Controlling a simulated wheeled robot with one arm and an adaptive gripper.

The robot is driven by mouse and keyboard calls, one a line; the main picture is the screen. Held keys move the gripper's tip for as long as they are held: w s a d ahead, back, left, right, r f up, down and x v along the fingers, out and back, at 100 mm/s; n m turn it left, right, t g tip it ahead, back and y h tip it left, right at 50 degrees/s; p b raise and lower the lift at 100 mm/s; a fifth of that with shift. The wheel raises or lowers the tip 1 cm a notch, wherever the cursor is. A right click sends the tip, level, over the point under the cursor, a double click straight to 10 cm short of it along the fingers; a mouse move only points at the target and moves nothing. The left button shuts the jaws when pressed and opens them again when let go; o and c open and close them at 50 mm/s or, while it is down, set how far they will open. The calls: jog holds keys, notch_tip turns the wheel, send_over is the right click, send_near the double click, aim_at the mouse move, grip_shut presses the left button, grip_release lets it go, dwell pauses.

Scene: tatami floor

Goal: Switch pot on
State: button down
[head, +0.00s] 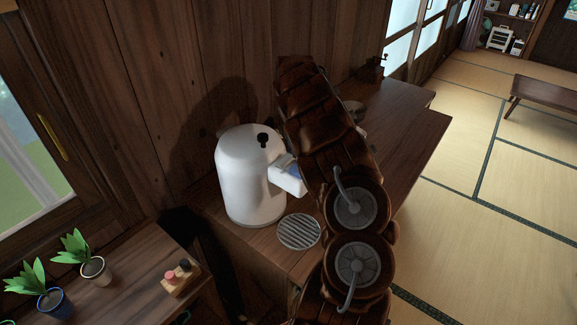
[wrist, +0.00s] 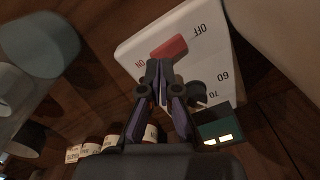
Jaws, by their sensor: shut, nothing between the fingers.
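The white pot (head: 250,180) stands upright on the wooden counter, with a black knob on its top and a white spout block at its right side. In the wrist view, a white control panel (wrist: 205,50) carries a red switch (wrist: 168,47) between the marks OFF and ON. A dark round dial (wrist: 203,92) sits by the marks 60 and 70. My gripper (wrist: 157,65) is shut and empty, its tips close to the red switch near the ON mark. I cannot tell whether they touch, nor which way the switch is set. In the head view my arm hides the gripper.
A round slatted grille (head: 299,231) lies in front of the pot. Potted plants (head: 93,268) and a small block with red and black knobs (head: 180,277) stand on the lower left surface. Labelled jars (wrist: 92,145) show in the wrist view. Tatami floor (head: 480,240) is open at right.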

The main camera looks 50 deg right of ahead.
jog(key=shift+f+b, duration=0.6)
jog(key=shift+f, duration=0.65)
dwell(0.9)
jog(key=shift+r, duration=3.55)
